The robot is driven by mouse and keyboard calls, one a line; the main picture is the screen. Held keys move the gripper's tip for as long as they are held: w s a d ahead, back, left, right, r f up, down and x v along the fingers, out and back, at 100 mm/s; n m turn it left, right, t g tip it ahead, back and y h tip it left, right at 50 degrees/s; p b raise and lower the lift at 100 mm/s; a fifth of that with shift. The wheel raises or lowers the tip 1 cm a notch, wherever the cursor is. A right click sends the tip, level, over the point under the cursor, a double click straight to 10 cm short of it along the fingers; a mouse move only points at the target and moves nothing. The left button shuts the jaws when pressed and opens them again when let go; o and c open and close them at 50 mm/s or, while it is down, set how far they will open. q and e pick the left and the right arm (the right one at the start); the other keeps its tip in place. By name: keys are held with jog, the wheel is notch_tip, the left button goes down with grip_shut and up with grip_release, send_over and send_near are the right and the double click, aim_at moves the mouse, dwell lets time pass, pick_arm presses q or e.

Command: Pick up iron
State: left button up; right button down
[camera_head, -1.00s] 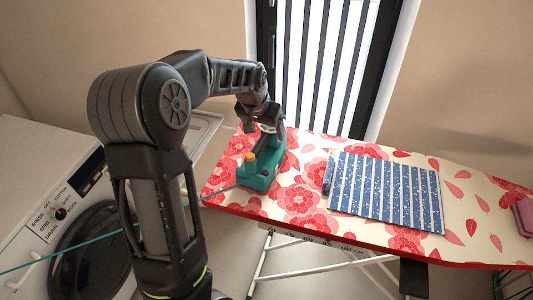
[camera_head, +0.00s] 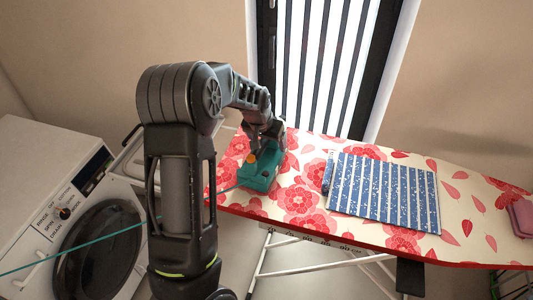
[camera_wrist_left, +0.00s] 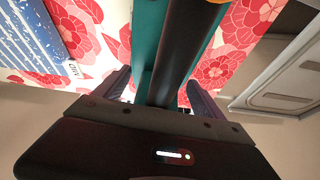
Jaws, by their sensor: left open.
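The iron (camera_head: 262,170) is teal with an orange knob and stands at the left end of the floral ironing board (camera_head: 285,205). A teal cord runs from it to the lower left. My left gripper (camera_head: 272,143) is at the iron's far side, partly hidden by its own wrist. In the left wrist view, the iron's dark handle (camera_wrist_left: 185,45) and teal body lie between the two open fingers (camera_wrist_left: 155,90). I cannot tell whether the fingers touch the iron. My right gripper is not in view.
A folded blue and white striped cloth (camera_head: 385,190) lies mid-board. A pink object (camera_head: 521,217) sits at the board's right end. A white washing machine (camera_head: 50,190) stands at the left. A window with dark bars is behind the board.

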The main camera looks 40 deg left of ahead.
pick_arm(q)
jog(key=shift+c, duration=0.4)
grip_shut()
jog(key=shift+w+r, duration=0.1)
jog(key=shift+r, duration=0.05)
dwell(1.0)
